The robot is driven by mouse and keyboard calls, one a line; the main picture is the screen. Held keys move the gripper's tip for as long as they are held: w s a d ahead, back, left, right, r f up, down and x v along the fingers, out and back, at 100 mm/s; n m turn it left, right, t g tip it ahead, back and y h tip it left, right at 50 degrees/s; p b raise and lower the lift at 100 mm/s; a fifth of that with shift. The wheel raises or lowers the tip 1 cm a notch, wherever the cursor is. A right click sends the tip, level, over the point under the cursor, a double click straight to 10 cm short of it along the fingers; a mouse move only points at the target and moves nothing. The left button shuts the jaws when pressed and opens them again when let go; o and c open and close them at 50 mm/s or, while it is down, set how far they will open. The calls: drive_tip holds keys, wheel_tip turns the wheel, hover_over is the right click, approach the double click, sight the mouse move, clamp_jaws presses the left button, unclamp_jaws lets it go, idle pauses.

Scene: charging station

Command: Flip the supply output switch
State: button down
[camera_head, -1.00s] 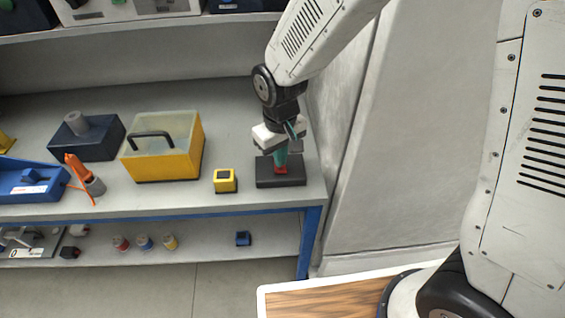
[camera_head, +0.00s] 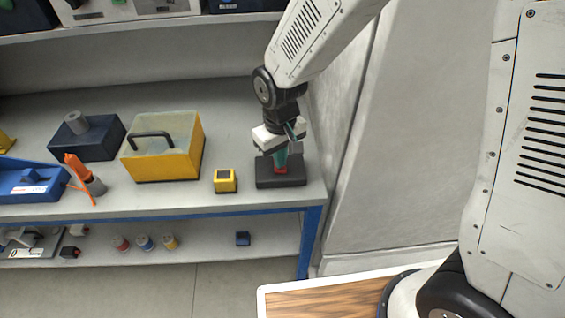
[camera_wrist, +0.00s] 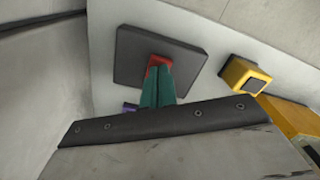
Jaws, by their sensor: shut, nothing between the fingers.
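The switch is a dark square base plate (camera_head: 268,180) with a small red part (camera_head: 281,170) on it, at the right end of the bench. My gripper (camera_head: 281,164) points down over it, with its teal fingers shut and empty. In the wrist view the fingertips (camera_wrist: 158,74) meet at the red part (camera_wrist: 160,61) and cover some of it. They look to be touching it, but I cannot tell for sure. The dark plate (camera_wrist: 128,60) shows around it. Which way the switch is set is hidden.
A small yellow box with a dark top (camera_head: 225,180) sits just left of the plate. A yellow case with a clear lid (camera_head: 170,160) stands further left. A wall (camera_head: 370,170) rises close on the right. The bench's front edge (camera_head: 230,212) is near.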

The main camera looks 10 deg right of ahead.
drive_tip(key=shift+f, duration=0.65)
idle(0.3)
drive_tip(key=shift+r, duration=3.5)
